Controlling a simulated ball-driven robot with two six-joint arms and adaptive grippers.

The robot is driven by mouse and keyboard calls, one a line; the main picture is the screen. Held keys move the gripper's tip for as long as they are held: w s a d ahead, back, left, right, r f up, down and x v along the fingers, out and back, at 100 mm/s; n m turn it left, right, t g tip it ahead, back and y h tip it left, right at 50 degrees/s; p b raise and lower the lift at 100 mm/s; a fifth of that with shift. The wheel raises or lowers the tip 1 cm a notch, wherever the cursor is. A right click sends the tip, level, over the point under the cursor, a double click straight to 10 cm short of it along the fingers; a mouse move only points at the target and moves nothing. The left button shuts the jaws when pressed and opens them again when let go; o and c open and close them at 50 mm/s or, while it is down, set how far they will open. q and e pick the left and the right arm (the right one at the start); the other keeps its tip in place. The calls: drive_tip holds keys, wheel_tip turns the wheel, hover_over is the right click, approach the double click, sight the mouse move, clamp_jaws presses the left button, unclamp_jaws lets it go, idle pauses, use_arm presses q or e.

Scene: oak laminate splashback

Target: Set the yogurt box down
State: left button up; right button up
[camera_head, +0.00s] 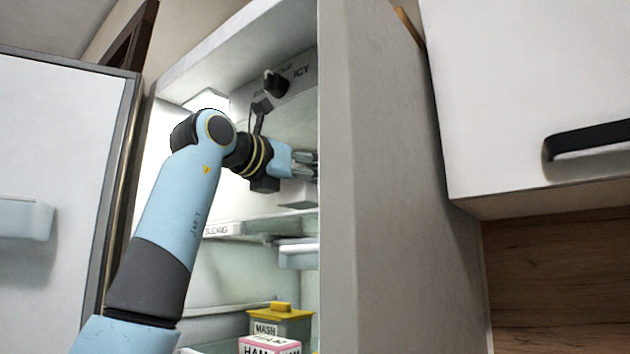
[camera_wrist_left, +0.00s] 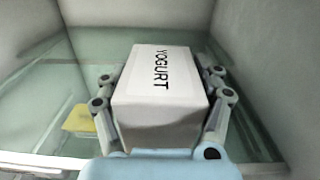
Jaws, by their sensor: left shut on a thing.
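The yogurt box (camera_wrist_left: 160,100) is a white carton with YOGURT in dark letters on its upper face. In the left wrist view it sits between the two fingers of my left gripper (camera_wrist_left: 166,76), which is shut on it. In the head view my left gripper (camera_head: 304,163) is inside the open fridge, high up, its tips cut off by the fridge's side wall. I cannot make out the yogurt box for sure in the head view. A glass shelf (camera_wrist_left: 55,62) shows around the box in the wrist view; whether they touch, I cannot tell. My right gripper is not in view.
The fridge's grey side wall (camera_head: 385,200) hides its right part. A MASH box with a yellow lid (camera_head: 283,311) and a pink-topped HAM box (camera_head: 268,346) stand low inside. The open fridge door (camera_head: 65,130) is at left. A white cupboard (camera_head: 520,90) hangs at right.

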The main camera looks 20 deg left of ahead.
use_arm(q)
drive_tip(key=shift+w+d+f+p, duration=0.2)
drive_tip(key=shift+w+d+p, duration=0.05)
drive_tip(key=shift+w, duration=0.3)
drive_tip(key=shift+w+d+f+p, duration=0.15)
drive_tip(key=shift+w+d+p, duration=0.1)
drive_tip(key=shift+w, duration=0.3)
drive_tip(key=shift+f, duration=0.3)
drive_tip(key=shift+s+a, duration=0.15)
drive_tip(key=shift+s, duration=0.05)
drive_tip(key=shift+f, duration=0.15)
drive_tip(key=o, duration=1.1)
drive_tip(key=shift+w+f, duration=0.1)
drive_tip(key=o, duration=0.4)
drive_tip(key=shift+o, duration=0.2)
